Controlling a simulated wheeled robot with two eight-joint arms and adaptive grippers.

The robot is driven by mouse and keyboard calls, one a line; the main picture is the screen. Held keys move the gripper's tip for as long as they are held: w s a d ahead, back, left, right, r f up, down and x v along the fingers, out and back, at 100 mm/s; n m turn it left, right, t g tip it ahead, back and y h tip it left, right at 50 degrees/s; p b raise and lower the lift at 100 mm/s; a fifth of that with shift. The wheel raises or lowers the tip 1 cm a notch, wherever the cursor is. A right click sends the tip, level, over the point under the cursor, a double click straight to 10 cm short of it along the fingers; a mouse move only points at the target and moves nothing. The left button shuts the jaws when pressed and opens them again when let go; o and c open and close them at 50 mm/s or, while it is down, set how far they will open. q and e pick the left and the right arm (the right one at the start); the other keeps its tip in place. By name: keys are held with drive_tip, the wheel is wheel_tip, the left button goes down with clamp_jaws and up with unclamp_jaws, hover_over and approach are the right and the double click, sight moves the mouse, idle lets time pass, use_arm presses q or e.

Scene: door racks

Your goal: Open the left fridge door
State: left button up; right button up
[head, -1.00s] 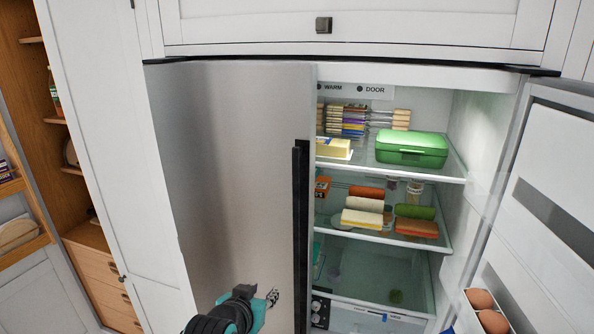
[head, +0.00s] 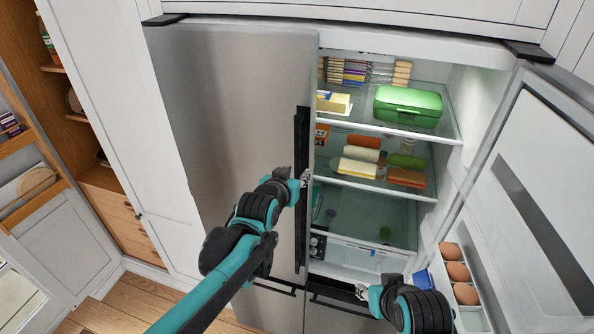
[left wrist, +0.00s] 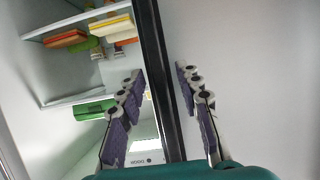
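The left fridge door (head: 225,120) is a tall grey panel that looks shut. Its dark vertical handle (head: 301,140) runs along its right edge. My left gripper (head: 304,178) is at about the middle of this handle. In the left wrist view, my left gripper (left wrist: 158,78) is open, with one padded finger on each side of the dark handle bar (left wrist: 158,60). Gaps show between the fingers and the bar. My right gripper (head: 362,291) is low, in front of the open right side of the fridge; its finger opening is too small to tell.
The right fridge door (head: 535,170) stands open, with eggs (head: 458,271) in its rack. Shelves inside hold a green box (head: 408,105) and other food. Wooden shelving (head: 112,190) stands left of a white panel. Floor (head: 140,290) shows at lower left.

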use_arm(q)
drive_tip(key=shift+x, duration=0.85)
drive_tip(key=shift+c, duration=0.2)
clamp_jaws()
drive_tip(key=shift+s, duration=0.15)
